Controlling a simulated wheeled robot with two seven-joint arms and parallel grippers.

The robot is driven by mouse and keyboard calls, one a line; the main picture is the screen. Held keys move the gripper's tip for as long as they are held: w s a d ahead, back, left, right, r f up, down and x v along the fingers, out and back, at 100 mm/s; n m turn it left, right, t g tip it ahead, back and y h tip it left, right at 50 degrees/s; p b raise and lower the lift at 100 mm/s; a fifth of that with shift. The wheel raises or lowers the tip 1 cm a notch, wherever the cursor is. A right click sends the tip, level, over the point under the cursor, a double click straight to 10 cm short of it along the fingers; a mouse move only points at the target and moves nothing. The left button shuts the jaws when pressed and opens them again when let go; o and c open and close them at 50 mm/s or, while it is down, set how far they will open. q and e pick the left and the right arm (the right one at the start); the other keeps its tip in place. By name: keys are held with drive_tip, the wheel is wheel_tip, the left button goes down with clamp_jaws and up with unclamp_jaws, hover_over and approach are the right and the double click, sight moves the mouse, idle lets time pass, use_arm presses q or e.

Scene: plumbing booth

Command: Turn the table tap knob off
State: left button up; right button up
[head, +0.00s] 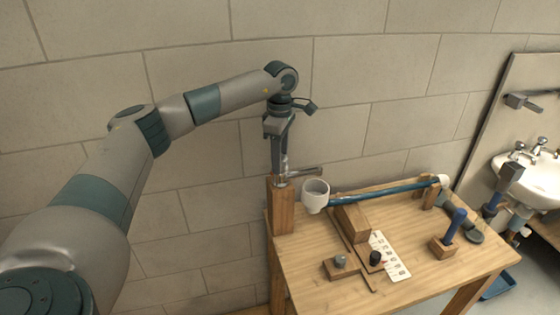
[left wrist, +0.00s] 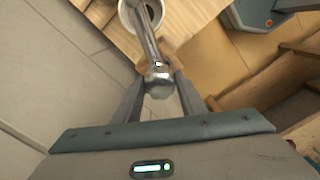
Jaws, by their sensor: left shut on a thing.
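The chrome table tap (head: 302,172) stands on an upright wooden post (head: 282,208) at the table's left back corner. Its spout points right, above a white cup (head: 315,197). My left gripper (head: 281,172) points straight down over the tap. In the left wrist view, the round metal knob (left wrist: 158,79) sits between the two fingers of my left gripper (left wrist: 160,92), which are shut on it. The spout (left wrist: 143,35) runs away from the knob toward the white cup's opening (left wrist: 153,12). The head view hides most of the knob. My right gripper is not in view.
A blue pipe (head: 385,194) lies along the back of the wooden table (head: 330,285). Wooden blocks, a white card (head: 390,256) and a blue-handled tool (head: 454,226) are on the top. A wall sink (head: 530,180) stands at right. A stone wall is close behind.

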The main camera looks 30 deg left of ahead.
use_arm(q)
drive_tip(key=shift+w+r, duration=0.1)
drive_tip(key=shift+r, duration=0.05)
drive_tip(key=o, duration=1.1)
drive_tip(key=shift+c, duration=0.2)
drive_tip(key=shift+r, duration=0.45)
wheel_tip(320, 180, up, 5)
drive_tip(key=shift+b, duration=1)
wheel_tip(320, 180, up, 4)
drive_tip(key=shift+f+b, duration=0.2)
drive_tip(key=shift+b, duration=0.2)
wheel_tip(320, 180, up, 8)
drive_tip(key=shift+b, duration=0.3)
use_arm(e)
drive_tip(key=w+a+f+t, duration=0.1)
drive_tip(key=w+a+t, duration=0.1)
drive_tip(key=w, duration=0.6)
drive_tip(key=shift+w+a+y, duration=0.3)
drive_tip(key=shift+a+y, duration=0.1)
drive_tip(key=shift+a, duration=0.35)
